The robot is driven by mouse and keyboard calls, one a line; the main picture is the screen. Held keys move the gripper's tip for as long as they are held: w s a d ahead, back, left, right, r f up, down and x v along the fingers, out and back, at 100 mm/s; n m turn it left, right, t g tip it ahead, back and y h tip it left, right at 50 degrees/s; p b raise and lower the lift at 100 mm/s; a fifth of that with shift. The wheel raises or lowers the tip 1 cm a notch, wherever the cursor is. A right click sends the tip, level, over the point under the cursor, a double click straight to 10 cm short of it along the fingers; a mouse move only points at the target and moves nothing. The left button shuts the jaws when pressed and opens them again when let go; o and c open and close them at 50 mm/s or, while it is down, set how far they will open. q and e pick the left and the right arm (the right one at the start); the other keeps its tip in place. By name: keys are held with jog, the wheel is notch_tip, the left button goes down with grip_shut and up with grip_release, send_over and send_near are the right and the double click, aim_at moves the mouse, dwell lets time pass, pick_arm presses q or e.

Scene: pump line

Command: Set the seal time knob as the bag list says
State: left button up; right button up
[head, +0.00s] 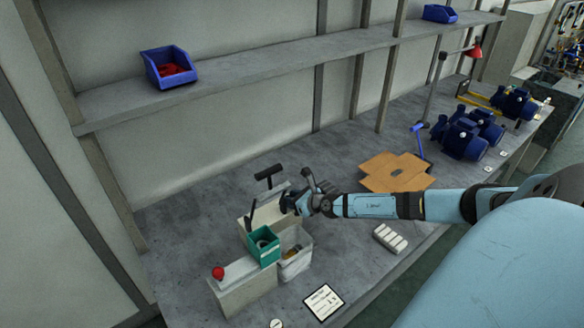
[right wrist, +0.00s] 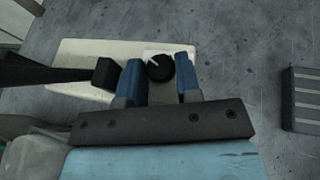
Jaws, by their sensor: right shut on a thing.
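The heat sealer (head: 262,212) is a pale box with a black lever handle (head: 269,173), on the bench at the left. Its black seal time knob (right wrist: 160,68) has a white pointer mark, which points to the upper left in the right wrist view. My right gripper (head: 290,202) is at the sealer, with its two blue fingers (right wrist: 160,82) shut on the knob from both sides. In the head view the fingers hide the knob. The bag list card (head: 323,301) lies near the front edge; its small print is too small to read. My left gripper is not in view.
A green bin (head: 263,247) and a pale bin (head: 296,252) stand in front of the sealer. A box with a red button (head: 218,273) is at left. Flattened cardboard (head: 396,172) and a grey-white block (head: 390,238) lie right. Blue pumps (head: 466,138) stand farther back.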

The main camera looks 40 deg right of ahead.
jog(key=o, duration=0.9)
jog(key=shift+c, duration=0.2)
jog(key=v, duration=1.3)
jog(key=shift+s, duration=0.4)
